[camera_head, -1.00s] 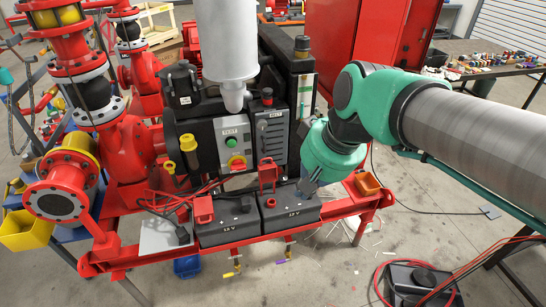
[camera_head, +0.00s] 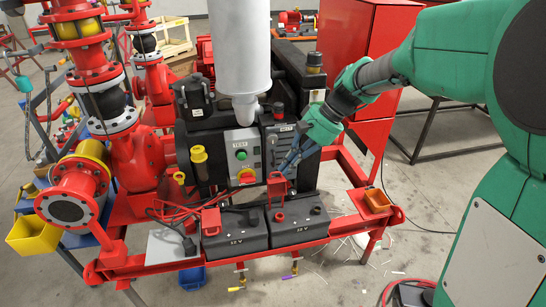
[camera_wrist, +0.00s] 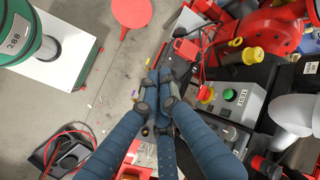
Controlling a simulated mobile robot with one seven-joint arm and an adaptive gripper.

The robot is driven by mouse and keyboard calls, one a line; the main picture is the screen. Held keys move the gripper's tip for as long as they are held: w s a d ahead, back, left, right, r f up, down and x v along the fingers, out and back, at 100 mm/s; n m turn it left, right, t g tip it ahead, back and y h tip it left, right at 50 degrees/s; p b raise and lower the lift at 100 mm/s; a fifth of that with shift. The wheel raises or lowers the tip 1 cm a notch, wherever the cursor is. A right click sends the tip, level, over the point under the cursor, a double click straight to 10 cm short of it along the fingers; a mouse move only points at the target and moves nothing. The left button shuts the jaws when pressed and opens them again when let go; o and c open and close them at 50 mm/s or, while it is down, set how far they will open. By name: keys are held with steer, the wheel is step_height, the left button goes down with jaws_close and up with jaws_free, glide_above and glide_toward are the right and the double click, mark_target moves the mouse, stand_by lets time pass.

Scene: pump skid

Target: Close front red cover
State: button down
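Two dark 12 V batteries stand side by side on the red skid frame. The left battery (camera_head: 235,234) has a small red cover (camera_head: 211,222) at its front left; a red cover shows in the wrist view too (camera_wrist: 185,48). The right battery (camera_head: 298,222) has a red cover (camera_head: 277,187) standing raised at its back left, with a gap showing through it. My gripper (camera_head: 285,168) is just above and right of this raised cover, pointing down-left. In the wrist view its blue fingers (camera_wrist: 152,82) converge with the tips together, nothing seen between them. They hide part of the battery area; contact cannot be told.
The control panel (camera_head: 242,154) with a green button and red-yellow knob is close behind the batteries. A white cylinder (camera_head: 241,60) rises above it. Red cables (camera_head: 178,212) lie left of the batteries. An orange tray (camera_head: 377,201) sits on the frame at right. Open floor lies in front.

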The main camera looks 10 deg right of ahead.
steer(key=w+d+f+m+t+y, duration=0.1)
steer(key=w+d+f+y, duration=0.2)
steer(key=w+f, duration=0.6)
steer(key=w+d+f+m+t+y, duration=0.1)
steer(key=w+d+f+m+y, duration=0.1)
steer(key=w+d+f, duration=0.6)
steer(key=w+d+f+m+t+y, duration=0.2)
steer(key=w+d+f, duration=0.3)
steer(key=w+f, duration=0.4)
steer(key=shift+w+d+f+y, duration=0.3)
steer(key=shift+w+f+y, duration=0.15)
steer(key=shift+y, duration=0.35)
steer(key=shift+a, duration=0.1)
steer(key=b, duration=0.1)
glide_above(276, 185)
steer(key=w+d, duration=0.3)
steer(key=d, duration=0.1)
steer(key=shift+s+a+f, duration=0.15)
steer(key=shift+a+f, duration=0.05)
steer(key=shift+f, duration=0.55)
steer(key=shift+s+b, duration=0.15)
steer(key=shift+b, duration=0.2)
